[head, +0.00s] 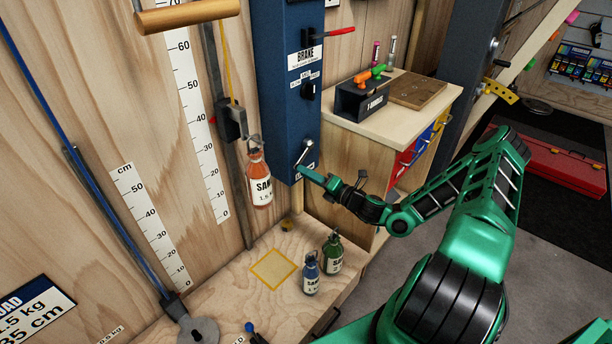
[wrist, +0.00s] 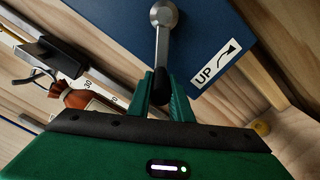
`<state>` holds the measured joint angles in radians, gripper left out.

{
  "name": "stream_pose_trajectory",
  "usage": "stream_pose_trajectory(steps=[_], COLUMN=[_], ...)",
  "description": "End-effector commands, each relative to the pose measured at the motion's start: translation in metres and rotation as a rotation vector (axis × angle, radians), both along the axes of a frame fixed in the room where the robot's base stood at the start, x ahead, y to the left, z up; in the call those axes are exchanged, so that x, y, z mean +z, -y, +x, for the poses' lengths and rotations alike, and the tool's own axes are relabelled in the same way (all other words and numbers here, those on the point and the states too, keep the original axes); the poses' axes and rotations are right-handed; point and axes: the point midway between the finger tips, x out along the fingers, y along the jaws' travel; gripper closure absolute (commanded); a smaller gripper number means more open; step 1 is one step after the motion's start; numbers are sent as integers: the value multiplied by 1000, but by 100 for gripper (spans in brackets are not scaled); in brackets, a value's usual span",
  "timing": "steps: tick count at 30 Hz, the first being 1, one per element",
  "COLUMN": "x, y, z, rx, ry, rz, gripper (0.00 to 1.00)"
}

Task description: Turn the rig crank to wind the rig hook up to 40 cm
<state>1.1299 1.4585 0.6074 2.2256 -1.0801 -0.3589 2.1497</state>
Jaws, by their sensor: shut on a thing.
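The rig crank (head: 304,152) is a metal arm low on the front of the blue rig post (head: 283,80). In the wrist view the crank (wrist: 162,45) runs from its round hub down to a black handle. My gripper (wrist: 161,90) is shut on that handle, and in the head view my gripper (head: 302,170) is at the post's lower end. The rig hook holds an orange sand bottle (head: 260,185) hanging clear of the bench. A grey slider (head: 236,122) with a red pointer is beside the wall scale (head: 193,100), near the 40 mark; the exact reading is unclear.
A red brake lever (head: 335,32) sits higher on the post. Blue (head: 311,275) and green (head: 332,253) sand bottles stand on the bench below, beside a yellow square outline (head: 273,269). A wooden cabinet (head: 345,160) stands right of the post. An UP arrow label (wrist: 215,63) is beside the crank.

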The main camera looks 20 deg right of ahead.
Motion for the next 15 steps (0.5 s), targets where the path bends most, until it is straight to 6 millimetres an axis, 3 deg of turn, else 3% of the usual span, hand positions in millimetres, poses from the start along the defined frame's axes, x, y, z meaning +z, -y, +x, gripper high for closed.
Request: stream_pose_trajectory(steps=[1,2,3,15], x=[4,4,4,1], y=[2,2,2,3], z=[2,2,2,-3], rx=[-5,-5,-5,-4], ry=[9,9,9,3], rz=[2,2,2,0], gripper=[100,74,65,63])
